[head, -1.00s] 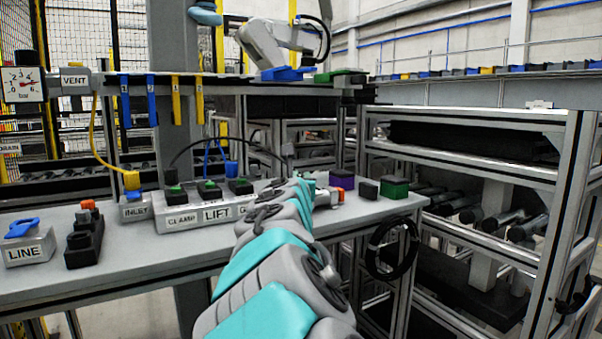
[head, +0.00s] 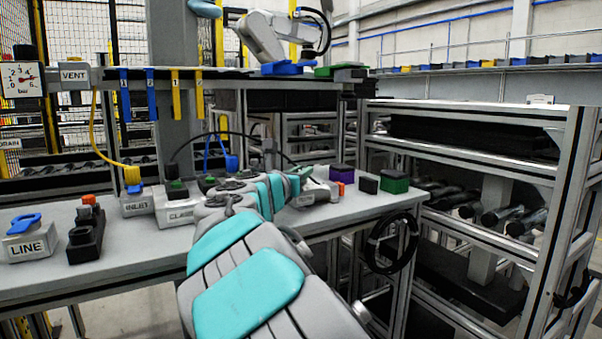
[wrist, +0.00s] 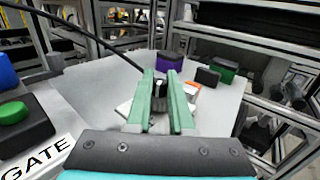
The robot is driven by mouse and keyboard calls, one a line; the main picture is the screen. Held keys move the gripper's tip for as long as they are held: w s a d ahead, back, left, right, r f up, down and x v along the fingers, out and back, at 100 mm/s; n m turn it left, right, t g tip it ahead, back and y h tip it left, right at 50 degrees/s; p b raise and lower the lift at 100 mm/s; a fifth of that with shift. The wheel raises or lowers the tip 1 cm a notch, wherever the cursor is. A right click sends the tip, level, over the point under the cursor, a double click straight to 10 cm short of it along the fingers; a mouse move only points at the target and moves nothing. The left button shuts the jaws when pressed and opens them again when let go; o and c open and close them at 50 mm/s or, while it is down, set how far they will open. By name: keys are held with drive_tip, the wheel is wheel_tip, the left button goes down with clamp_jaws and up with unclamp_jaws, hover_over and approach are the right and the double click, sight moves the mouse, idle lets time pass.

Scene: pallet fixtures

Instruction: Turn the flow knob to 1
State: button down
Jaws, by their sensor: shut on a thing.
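In the wrist view, my gripper (wrist: 161,84) has its two green fingers closed around a small dark knob (wrist: 160,89). The knob stands on a pale block (wrist: 124,109), largely hidden by the fingers. I cannot read a flow label, a scale or the knob's setting. In the head view, my arm hides the knob, and the pale block (head: 312,193) shows just right of the gripper.
A GATE block (wrist: 38,160) with a green button lies at the wrist view's left. Purple (head: 342,175), black (head: 368,184) and green (head: 394,182) blocks stand to the right. INLET (head: 136,205) and LINE (head: 30,245) fixtures are on the left. A black cable (wrist: 90,35) passes nearby.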

drive_tip(key=shift+r, duration=0.1)
drive_tip(key=c, duration=0.8)
unclamp_jaws()
drive_tip(key=v, duration=0.7)
drive_tip(key=shift+s+a, duration=0.1)
drive_tip(key=shift+s, duration=0.25)
